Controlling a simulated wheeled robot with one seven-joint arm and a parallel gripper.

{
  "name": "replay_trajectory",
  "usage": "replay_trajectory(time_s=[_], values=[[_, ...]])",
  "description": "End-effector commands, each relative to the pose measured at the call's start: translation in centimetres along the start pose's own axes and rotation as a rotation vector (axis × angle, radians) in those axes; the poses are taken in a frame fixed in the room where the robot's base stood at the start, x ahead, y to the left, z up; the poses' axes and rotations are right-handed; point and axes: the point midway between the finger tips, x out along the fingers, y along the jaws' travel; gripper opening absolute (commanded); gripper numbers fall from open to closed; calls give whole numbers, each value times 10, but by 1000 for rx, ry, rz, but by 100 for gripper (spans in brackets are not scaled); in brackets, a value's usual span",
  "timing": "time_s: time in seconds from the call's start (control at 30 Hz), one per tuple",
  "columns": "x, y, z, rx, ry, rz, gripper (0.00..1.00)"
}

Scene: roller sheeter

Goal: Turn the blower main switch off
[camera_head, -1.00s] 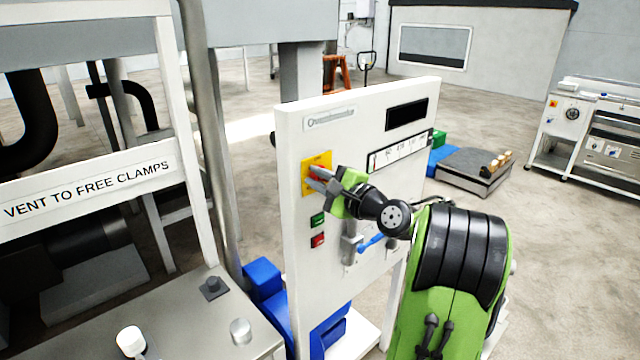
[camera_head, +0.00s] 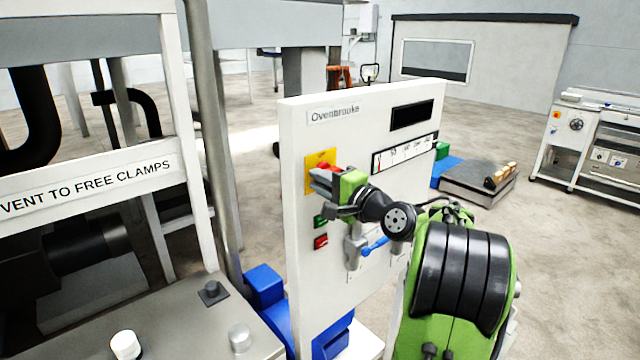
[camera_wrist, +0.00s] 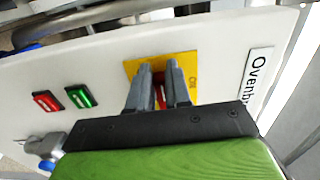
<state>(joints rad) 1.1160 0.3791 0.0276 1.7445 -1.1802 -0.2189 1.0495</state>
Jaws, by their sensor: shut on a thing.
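The blower main switch is a red knob (camera_wrist: 160,92) on a yellow plate (camera_head: 314,184), high on the left side of the white Ovenbrooks panel (camera_head: 310,255).
A green button (camera_wrist: 79,96) and a red button (camera_wrist: 47,101) sit below the switch. A blue-handled valve (camera_head: 374,246) sticks out lower on the panel. A dark display (camera_head: 411,114) is at the upper right. A grey machine table (camera_head: 190,320) stands at the left.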

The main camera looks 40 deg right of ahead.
Motion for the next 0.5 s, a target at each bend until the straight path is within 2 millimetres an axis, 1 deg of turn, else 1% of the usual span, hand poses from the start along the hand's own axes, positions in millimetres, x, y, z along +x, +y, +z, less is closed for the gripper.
replay_trajectory(time_s=[0.03, 0.27, 0.3, 0.43, 0.47, 0.5], values=[[-2, 1, -8, -7, 22, 4, 0], [-3, 0, -8, -9, 24, 1, 0], [-3, 0, -8, -9, 24, 0, 21], [-3, 0, -8, -9, 24, 0, 41], [-2, 0, -8, -8, 24, 0, 44], [-2, 0, -7, -8, 22, 0, 44]])
